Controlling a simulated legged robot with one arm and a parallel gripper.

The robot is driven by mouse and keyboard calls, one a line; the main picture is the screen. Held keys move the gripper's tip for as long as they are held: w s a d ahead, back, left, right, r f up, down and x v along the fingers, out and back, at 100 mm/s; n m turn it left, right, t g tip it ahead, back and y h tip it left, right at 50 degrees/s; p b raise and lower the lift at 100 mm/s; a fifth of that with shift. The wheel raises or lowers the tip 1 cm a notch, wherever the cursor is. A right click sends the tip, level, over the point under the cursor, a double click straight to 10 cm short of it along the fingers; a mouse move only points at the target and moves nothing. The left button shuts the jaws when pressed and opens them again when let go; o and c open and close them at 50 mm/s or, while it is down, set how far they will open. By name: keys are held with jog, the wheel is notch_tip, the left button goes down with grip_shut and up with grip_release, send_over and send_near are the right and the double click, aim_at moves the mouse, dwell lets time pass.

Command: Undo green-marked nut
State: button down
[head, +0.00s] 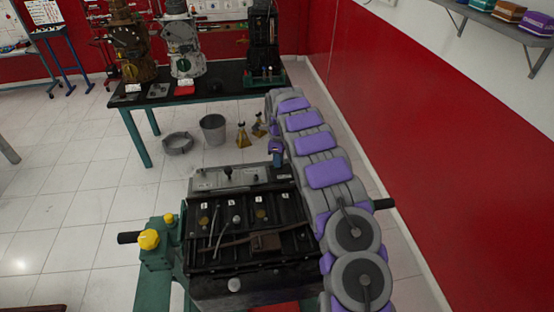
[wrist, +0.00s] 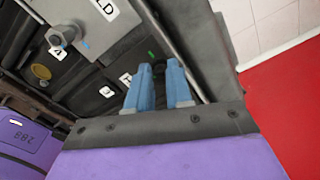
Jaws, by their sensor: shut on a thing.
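My gripper (wrist: 162,68) shows its two blue fingers in the wrist view, pointing down at the dark engine top. A small green mark (wrist: 152,56) shows right at the fingertips. The fingers are closed with a narrow gap, around what appears to be the green-marked nut; the nut itself is hidden by them. In the head view my gripper (head: 278,163) is at the far right end of the engine (head: 240,275), and the nut cannot be made out there.
A grey bolt (wrist: 62,36) with a blue mark stands beside letter labels in the wrist view. In the head view, a yellow knob (head: 148,239) is at the engine's left. A black table (head: 212,82) with other engines and a grey bucket (head: 213,129) are behind. A red wall (head: 430,130) is close on the right.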

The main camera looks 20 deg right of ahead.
jog(key=n, duration=0.2)
jog(key=n+b, duration=0.1)
jog(key=n, duration=0.1)
jog(key=shift+s+d+f, duration=0.15)
jog(key=shift+s+d, duration=0.05)
jog(key=shift+s, duration=0.05)
jog(key=n, duration=0.4)
jog(key=shift+n+b, duration=0.4)
jog(key=n, duration=0.4)
jog(key=shift+d+n, duration=0.1)
jog(key=shift+n, duration=0.2)
jog(key=n, duration=0.4)
jog(key=shift+w+d+r+b, duration=0.1)
jog(key=shift+r+b, duration=0.1)
jog(key=shift+b, duration=0.15)
jog(key=n, duration=0.8)
jog(key=shift+r+n, duration=0.1)
jog(key=shift+n, duration=0.2)
jog(key=n, duration=0.3)
jog(key=shift+w+n, duration=0.1)
jog(key=shift+n, duration=2.1)
